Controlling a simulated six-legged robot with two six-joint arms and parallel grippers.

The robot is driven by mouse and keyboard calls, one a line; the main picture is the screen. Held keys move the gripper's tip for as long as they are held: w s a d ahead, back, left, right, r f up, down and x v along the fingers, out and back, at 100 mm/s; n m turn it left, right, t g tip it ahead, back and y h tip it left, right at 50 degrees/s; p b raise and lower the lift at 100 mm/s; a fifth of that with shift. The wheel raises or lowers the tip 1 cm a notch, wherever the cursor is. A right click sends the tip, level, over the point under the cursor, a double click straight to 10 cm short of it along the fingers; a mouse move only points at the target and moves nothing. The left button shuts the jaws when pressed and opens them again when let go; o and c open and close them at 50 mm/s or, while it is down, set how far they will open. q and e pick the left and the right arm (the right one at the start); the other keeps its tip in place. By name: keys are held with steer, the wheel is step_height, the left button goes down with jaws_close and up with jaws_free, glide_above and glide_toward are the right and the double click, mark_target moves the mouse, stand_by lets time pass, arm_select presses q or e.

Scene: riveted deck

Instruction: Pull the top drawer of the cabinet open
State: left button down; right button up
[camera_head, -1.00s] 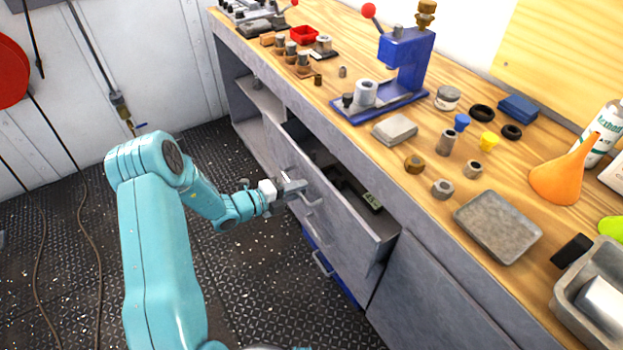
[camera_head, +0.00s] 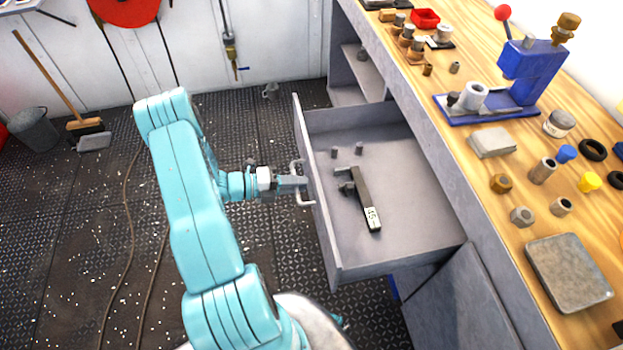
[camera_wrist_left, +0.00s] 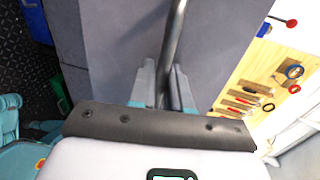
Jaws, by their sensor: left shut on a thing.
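The cabinet's top drawer (camera_head: 400,255) is pulled far out, and its inside shows in the head view. Its front panel (camera_head: 318,215) faces left and carries a metal bar handle (camera_head: 298,172). My left gripper (camera_head: 300,185) is shut on that handle, which also shows in the left wrist view (camera_wrist_left: 176,40) between the two fingers (camera_wrist_left: 163,90). A dark tool with a pale label (camera_head: 368,205) and two small grey cylindrical parts (camera_head: 347,151) lie in the drawer. My right gripper is not in view.
The wooden worktop (camera_head: 490,190) above holds a blue press (camera_head: 520,75), a grey plate (camera_head: 568,272) and several small parts. A bucket (camera_head: 35,130) and broom (camera_head: 85,124) stand at the far left. Deck floor left of the drawer is mostly clear.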

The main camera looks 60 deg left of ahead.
arm_select(q)
steer(key=shift+s+a, duration=0.2)
steer(key=shift+s, duration=0.2)
steer(key=c, duration=1.3)
jaws_free()
steer(key=shift+o, duration=0.2)
steer(key=shift+s, duration=0.1)
steer(key=v, duration=1.6)
steer(key=shift+s+a, duration=0.1)
steer(key=shift+a, duration=0.1)
